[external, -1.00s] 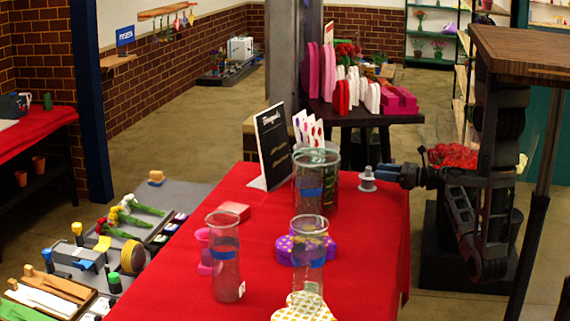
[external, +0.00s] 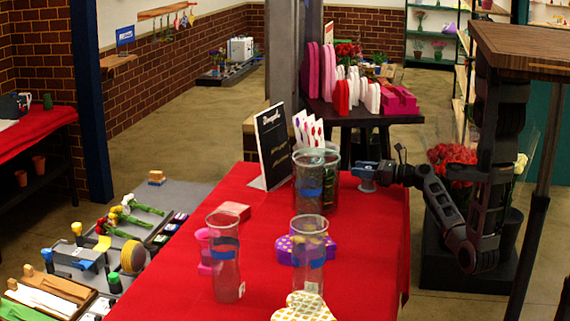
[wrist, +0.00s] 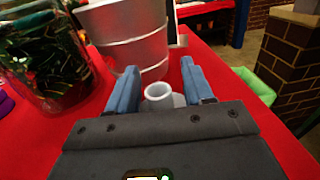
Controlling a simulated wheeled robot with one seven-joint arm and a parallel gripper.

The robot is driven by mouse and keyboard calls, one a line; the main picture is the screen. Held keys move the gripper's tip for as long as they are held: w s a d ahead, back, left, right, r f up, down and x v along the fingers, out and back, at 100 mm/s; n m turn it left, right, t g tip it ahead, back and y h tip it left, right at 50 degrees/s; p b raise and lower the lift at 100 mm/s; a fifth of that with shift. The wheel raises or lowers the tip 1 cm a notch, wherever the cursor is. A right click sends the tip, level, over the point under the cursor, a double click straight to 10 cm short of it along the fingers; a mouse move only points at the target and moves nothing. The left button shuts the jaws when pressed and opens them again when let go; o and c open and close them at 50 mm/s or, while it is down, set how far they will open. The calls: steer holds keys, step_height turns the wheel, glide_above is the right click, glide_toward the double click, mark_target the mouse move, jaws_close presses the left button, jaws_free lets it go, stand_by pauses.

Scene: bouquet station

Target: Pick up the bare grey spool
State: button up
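The bare grey spool (external: 367,187) stands upright near the right edge of the red table, mostly covered by my fingers in the external view. In the wrist view the spool (wrist: 160,94) shows its pale hollow top and part of its lower flange. My gripper (wrist: 160,88) is open, with one blue-grey finger on each side of the spool and its lower part hidden by the gripper body. In the external view my gripper (external: 367,171) comes in from the right, level with the spool's upper part. Finger contact cannot be told.
A silvery bucket (wrist: 130,40) stands just beyond the fingers, beside a clear vase (wrist: 45,60) with dark greenery. Two clear vases with blue bands (external: 225,265) (external: 309,255) and a purple box (external: 284,250) stand nearer. The red table (external: 365,270) is clear in front of the spool.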

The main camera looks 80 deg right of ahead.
jaws_close()
steer(key=shift+r, duration=0.1)
stand_by(0.3)
